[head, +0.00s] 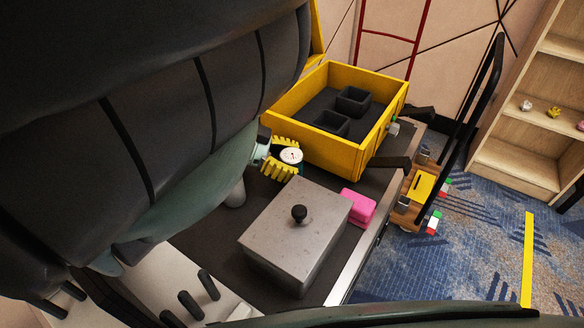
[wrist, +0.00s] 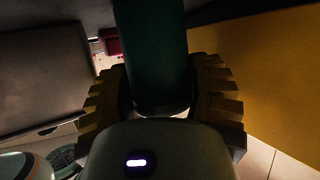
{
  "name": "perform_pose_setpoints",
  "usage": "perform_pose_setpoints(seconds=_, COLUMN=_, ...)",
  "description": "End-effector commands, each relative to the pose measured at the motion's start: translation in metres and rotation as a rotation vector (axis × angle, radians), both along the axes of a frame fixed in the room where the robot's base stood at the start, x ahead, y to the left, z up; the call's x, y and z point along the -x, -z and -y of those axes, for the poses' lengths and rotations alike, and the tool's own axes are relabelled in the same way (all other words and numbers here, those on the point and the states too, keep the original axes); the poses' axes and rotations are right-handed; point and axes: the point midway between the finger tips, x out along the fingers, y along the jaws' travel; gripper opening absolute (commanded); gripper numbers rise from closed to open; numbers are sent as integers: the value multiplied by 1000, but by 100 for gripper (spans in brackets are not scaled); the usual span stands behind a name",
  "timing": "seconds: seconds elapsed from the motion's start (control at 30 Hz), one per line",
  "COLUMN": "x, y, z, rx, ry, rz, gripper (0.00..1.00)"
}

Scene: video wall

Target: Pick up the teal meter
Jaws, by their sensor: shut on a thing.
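My gripper (head: 279,158) has yellow toothed fingers and is shut on the teal meter. The meter's round white dial (head: 291,155) shows between the fingers in the head view, just left of the yellow bin. In the wrist view the meter's dark teal body (wrist: 152,55) stands between the two fingers and runs up out of the picture. Much of the meter is hidden by the fingers. I cannot tell whether it touches the dark worktop.
A yellow bin (head: 352,158) holding two small black boxes stands right of my gripper. A grey metal box (head: 280,240) with a black knob (head: 299,213) is in front, with a pink block (head: 358,206) beside it. Wooden shelves (head: 518,150) stand at the far right.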

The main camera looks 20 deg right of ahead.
Motion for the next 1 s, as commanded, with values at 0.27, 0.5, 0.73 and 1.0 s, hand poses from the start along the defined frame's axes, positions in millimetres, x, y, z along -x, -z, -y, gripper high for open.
perform_pose_setpoints(seconds=0.27, x=0, y=-1, z=0, rx=2, ry=0, rz=-1, gripper=11)
perform_pose_setpoints(seconds=0.5, x=0, y=-1, z=0, rx=1, ry=0, rz=0, gripper=11)
perform_pose_setpoints(seconds=0.73, x=2, y=-7, z=-2, rx=0, ry=2, rz=0, gripper=11)
perform_pose_setpoints(seconds=1.0, x=3, y=-33, z=-4, rx=-1, ry=3, rz=-1, gripper=11)
